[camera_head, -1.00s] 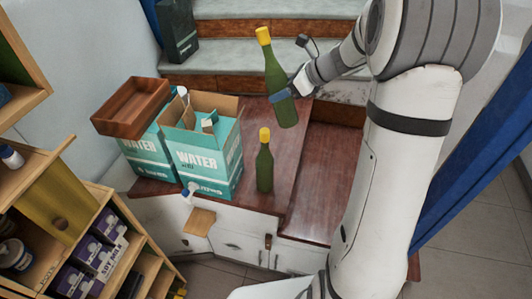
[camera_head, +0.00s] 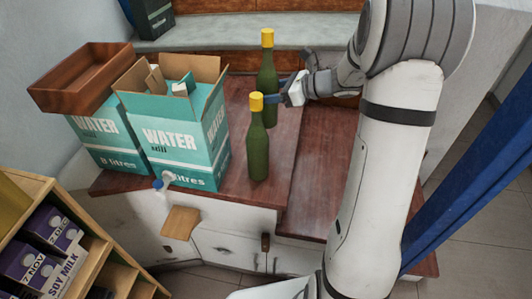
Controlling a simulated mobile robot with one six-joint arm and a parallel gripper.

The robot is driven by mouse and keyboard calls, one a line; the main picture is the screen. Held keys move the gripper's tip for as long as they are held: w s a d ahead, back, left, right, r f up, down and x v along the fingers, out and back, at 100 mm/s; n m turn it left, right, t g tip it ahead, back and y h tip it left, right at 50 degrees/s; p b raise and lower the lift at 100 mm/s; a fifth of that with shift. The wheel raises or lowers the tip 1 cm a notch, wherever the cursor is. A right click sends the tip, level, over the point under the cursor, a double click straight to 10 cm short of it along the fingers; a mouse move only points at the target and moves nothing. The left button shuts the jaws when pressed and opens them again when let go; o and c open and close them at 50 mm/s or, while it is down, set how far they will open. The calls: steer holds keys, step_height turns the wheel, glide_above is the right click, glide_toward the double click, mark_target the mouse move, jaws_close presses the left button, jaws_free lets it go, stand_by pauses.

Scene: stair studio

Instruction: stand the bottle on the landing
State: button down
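A green bottle with a yellow cap (camera_head: 268,62) is in my gripper (camera_head: 272,98), which grips it from the right. It looks upright over the back of the dark red wooden surface (camera_head: 218,193), apparently the landing. Its lower end is partly behind a second, similar green bottle (camera_head: 258,150), which stands upright on that surface nearer the front. I cannot tell whether the held bottle's base touches the wood. The far finger is hidden by the bottles.
Two teal water cartons stand to the left, the nearer one open (camera_head: 185,140). A brown wooden tray (camera_head: 80,78) rests on the farther one. Grey-green stair treads (camera_head: 225,38) rise behind. A lower wooden level (camera_head: 325,160) to the right is bare.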

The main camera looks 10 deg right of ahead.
mark_target(270, 120)
step_height(270, 120, down, 10)
steer(key=shift+a+f+b, duration=0.1)
steer(key=shift+b, duration=0.35)
steer(key=shift+c, duration=2.4)
jaws_free()
steer(key=v, duration=1.2)
